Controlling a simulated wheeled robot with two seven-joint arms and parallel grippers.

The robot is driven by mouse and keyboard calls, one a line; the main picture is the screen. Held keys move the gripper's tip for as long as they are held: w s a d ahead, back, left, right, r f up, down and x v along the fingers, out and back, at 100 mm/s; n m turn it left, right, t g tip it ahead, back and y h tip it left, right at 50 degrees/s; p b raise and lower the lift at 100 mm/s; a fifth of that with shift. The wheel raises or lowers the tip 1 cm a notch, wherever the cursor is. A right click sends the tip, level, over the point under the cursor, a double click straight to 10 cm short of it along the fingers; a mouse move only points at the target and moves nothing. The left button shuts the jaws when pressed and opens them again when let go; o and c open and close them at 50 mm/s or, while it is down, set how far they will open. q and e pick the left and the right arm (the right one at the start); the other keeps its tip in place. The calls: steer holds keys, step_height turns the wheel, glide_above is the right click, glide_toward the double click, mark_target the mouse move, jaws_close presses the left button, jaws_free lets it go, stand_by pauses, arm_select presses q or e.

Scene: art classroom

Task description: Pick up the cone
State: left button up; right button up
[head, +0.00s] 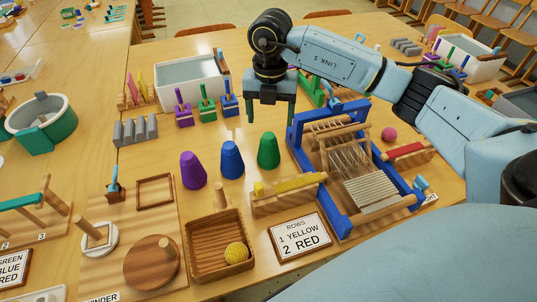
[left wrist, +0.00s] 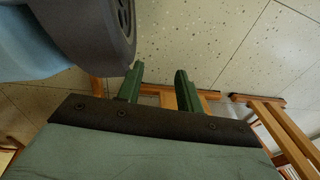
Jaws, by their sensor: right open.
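Three blunt-topped cones stand upright in a row on the table in the head view: a purple cone (head: 193,170), a blue cone (head: 231,160) and a green cone (head: 268,150). My right gripper (head: 271,112) is open and empty, pointing down behind the green cone and apart from it. The frames do not show its exact height above the table. My left gripper is outside the head view; in the left wrist view its two green fingers (left wrist: 160,88) are apart with nothing between them, over speckled floor.
A blue-framed loom (head: 299,141) stands right of the green cone. Small purple, green and blue clamp-like tools (head: 207,105) stand left of my right gripper. Bare tabletop surrounds the cones.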

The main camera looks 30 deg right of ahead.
mark_target(269, 135)
step_height(269, 135, down, 5)
steer(key=shift+f+b, duration=0.2)
steer(key=shift+b, duration=0.2)
step_height(269, 135, down, 5)
steer(key=shift+w+a+r+b, duration=0.1)
steer(key=shift+w+b, duration=0.05)
steer(key=shift+b, duration=0.45)
arm_select(q)
steer(key=w+r, duration=0.2)
steer(key=w, duration=0.4)
steer(key=shift+d+r+t, duration=0.15)
steer(key=shift+d+t, duration=0.15)
steer(key=shift+d, duration=0.15)
arm_select(e)
steer(key=shift+c, duration=0.3)
